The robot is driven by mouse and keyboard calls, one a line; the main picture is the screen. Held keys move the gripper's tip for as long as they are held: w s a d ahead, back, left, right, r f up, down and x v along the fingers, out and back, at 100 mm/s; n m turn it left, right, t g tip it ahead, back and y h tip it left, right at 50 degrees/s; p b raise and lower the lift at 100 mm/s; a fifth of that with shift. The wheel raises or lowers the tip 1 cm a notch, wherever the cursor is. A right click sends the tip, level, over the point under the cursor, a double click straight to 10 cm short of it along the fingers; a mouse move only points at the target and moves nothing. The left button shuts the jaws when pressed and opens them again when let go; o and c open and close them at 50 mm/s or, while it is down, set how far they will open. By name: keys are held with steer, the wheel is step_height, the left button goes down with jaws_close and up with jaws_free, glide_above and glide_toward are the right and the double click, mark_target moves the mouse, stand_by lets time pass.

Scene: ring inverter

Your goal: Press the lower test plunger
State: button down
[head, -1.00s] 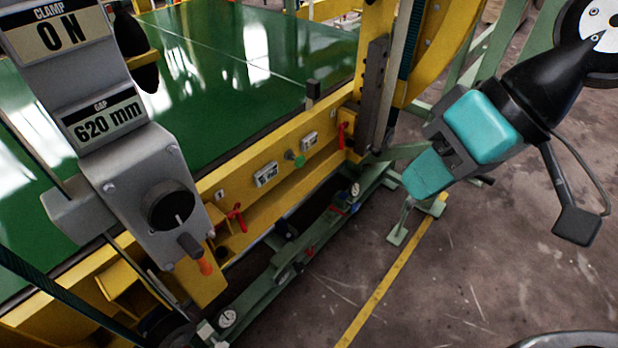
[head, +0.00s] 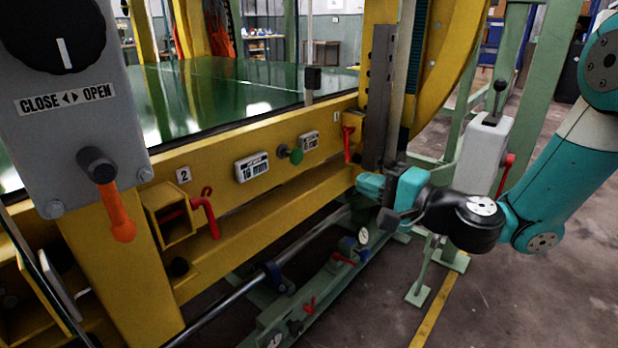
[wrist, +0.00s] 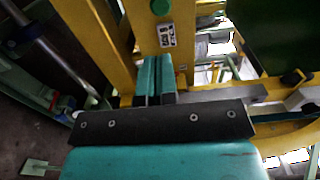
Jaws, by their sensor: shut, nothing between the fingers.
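A round green knob (head: 294,156), which looks like the lower test plunger, sticks out of the yellow lower beam (head: 240,200) between two white readouts. It also shows at the top edge of the wrist view (wrist: 160,6). My gripper (head: 362,184) is shut and empty, its teal fingers pointing left near the right end of the beam. It is to the right of the knob and a little lower, clearly apart from it. In the wrist view the closed fingertips (wrist: 155,62) lie below the knob and a readout plate.
A red lever (head: 348,142) hangs on the beam between knob and upright. A grey control box (head: 65,130) with an orange-handled lever fills the left foreground. A green rail with gauges (head: 325,270) runs low in front of the beam. Open floor lies at right.

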steer(key=shift+r, duration=0.15)
steer(key=p, duration=0.5)
glide_toward(298, 157)
steer(key=x, duration=0.7)
steer(key=shift+w+a, duration=0.15)
steer(key=shift+w, duration=0.05)
